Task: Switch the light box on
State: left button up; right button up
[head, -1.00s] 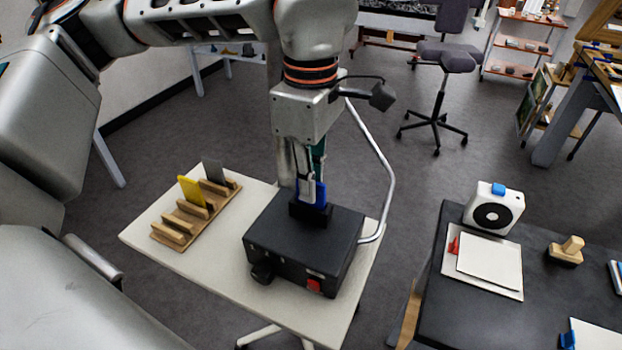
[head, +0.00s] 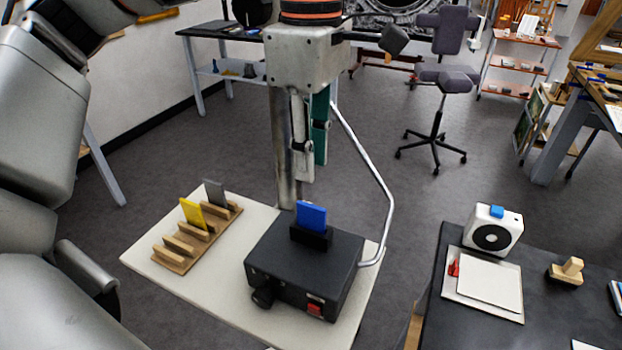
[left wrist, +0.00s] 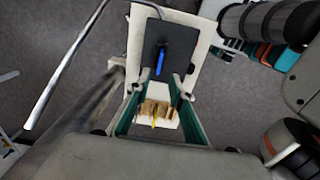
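The light box (head: 305,265) is a black box on a pale tabletop (head: 200,300). On its front face are a red switch (head: 314,308) and a black knob (head: 263,297). A blue plate (head: 311,216) stands upright in a dark holder on its top; it also shows edge-on in the left wrist view (left wrist: 160,62). My left gripper (head: 313,168) hangs above the box, apart from the blue plate. Its fingers are spread and empty in the left wrist view (left wrist: 159,82). The switch's on or off position is too small to tell. My right gripper is out of view.
A wooden rack (head: 190,240) with a yellow plate (head: 193,212) and a grey plate (head: 215,192) stands left of the box. A metal post (head: 284,150) rises behind the box, and a bent silver tube (head: 386,205) curves along its right. A dark table (head: 470,325) stands at right.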

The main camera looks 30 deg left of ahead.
aim_at(314, 309)
jog(key=k+l, duration=0.65)
jog(key=k, duration=0.25)
